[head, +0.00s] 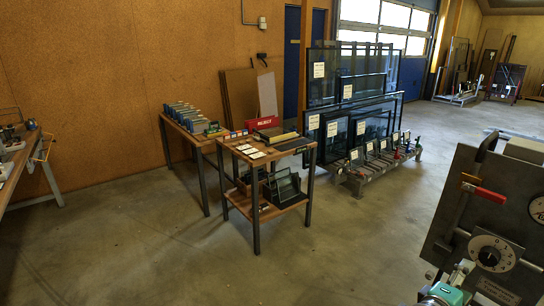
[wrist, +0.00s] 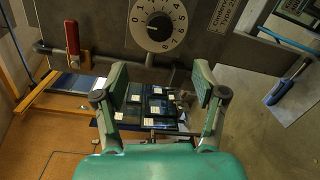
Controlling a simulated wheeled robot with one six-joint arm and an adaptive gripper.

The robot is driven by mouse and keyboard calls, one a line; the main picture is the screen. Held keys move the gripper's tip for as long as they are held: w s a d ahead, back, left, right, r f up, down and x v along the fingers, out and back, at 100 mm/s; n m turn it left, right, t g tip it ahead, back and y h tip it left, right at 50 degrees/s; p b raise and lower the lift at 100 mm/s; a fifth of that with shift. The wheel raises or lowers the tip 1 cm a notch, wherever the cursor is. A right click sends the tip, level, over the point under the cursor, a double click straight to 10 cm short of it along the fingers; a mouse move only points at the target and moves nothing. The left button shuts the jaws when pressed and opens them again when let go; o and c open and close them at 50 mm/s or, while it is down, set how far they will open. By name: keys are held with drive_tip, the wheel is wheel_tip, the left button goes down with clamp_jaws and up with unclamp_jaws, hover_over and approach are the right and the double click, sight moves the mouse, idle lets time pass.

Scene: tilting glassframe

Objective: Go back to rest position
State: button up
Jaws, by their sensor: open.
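In the wrist view my gripper (wrist: 158,95) is open and empty, its two green-padded fingers spread apart. Just past the fingertips is a dark machine panel (wrist: 195,45) with a white numbered dial (wrist: 158,22) and a red-handled lever (wrist: 72,38). In the head view the same kind of panel (head: 450,225) stands at the right edge, with its dial (head: 491,253) and red handle (head: 490,195). A teal part of my gripper (head: 445,294) shows at the bottom of that view, below the panel. The fingertips are hidden there.
A wooden two-tier table (head: 268,158) with glass frames stands in the middle, beside a longer table (head: 185,134). Large glass panes on a rack (head: 350,95) stand behind. A workbench (head: 20,155) is at the left. The concrete floor (head: 150,250) in front is clear.

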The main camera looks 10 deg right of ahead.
drive_tip(key=s+a+f+n+t+y, duration=0.1)
drive_tip(key=s+a+f+t+y, duration=0.35)
drive_tip(key=a+f, duration=0.55)
drive_tip(key=s+a+f+t+y, duration=0.35)
drive_tip(key=a+f+y, duration=0.35)
drive_tip(key=a, duration=0.4)
drive_tip(key=s+a+r+m+y, duration=0.1)
drive_tip(key=s+a+m, duration=0.3)
drive_tip(key=s, duration=0.5)
drive_tip(key=s+a+r+m+t+y, duration=0.1)
drive_tip(key=s+a+m+y, duration=0.2)
drive_tip(key=s+a, duration=0.5)
drive_tip(key=s+y, duration=0.1)
drive_tip(key=s, duration=0.1)
drive_tip(key=shift+s+m, duration=0.3)
drive_tip(key=shift+m, duration=0.1)
drive_tip(key=shift+r, duration=0.1)
